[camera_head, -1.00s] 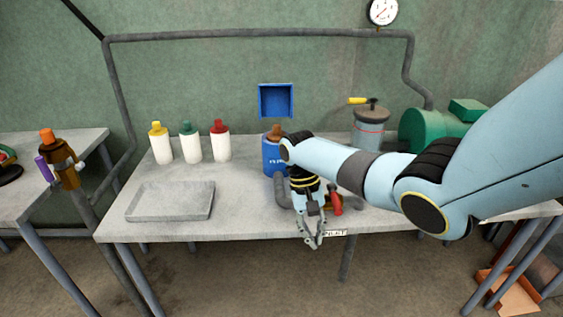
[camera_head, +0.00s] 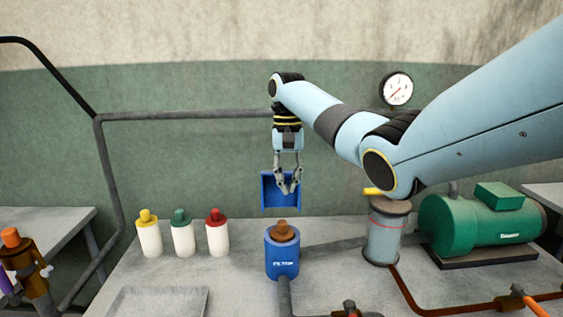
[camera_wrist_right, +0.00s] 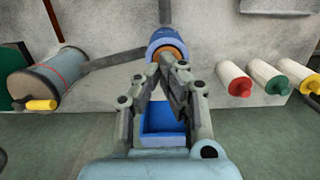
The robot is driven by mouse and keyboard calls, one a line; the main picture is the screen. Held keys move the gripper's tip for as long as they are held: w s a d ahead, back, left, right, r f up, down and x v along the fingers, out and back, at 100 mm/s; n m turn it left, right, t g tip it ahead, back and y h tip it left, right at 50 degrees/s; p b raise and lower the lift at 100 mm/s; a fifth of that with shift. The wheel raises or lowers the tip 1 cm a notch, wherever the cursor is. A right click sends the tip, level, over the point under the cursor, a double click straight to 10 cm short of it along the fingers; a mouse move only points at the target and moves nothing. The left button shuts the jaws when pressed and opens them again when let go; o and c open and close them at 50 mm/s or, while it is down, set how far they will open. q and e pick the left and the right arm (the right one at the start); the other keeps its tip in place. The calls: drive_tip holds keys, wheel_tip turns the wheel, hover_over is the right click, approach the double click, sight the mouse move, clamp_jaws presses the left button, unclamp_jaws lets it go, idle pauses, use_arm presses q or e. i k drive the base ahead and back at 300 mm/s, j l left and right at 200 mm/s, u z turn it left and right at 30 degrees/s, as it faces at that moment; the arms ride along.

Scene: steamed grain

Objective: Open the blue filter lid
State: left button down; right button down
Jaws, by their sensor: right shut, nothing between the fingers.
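The blue filter (camera_head: 282,258) is an upright cylinder with white lettering, standing on the bench. A brown knob (camera_head: 283,231) sits on its blue top, which looks closed. In the right wrist view the filter (camera_wrist_right: 172,38) is at the top centre, with its brown knob partly hidden behind my fingers. My right gripper (camera_head: 289,189) points down, shut and empty, above the filter and in front of the wall box. Its fingers also show in the right wrist view (camera_wrist_right: 168,62). My left gripper is not in view.
An open blue box (camera_head: 267,203) hangs on the wall behind my right gripper. White bottles with yellow (camera_head: 149,238), green (camera_head: 183,238) and red (camera_head: 217,237) caps stand left. A grey canister (camera_head: 385,240) and green motor (camera_head: 480,228) stand right. A pipe crosses the wall.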

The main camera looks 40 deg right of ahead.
sight(272, 196)
drive_tip(key=i+l, duration=0.75)
drive_tip(key=l, duration=0.2)
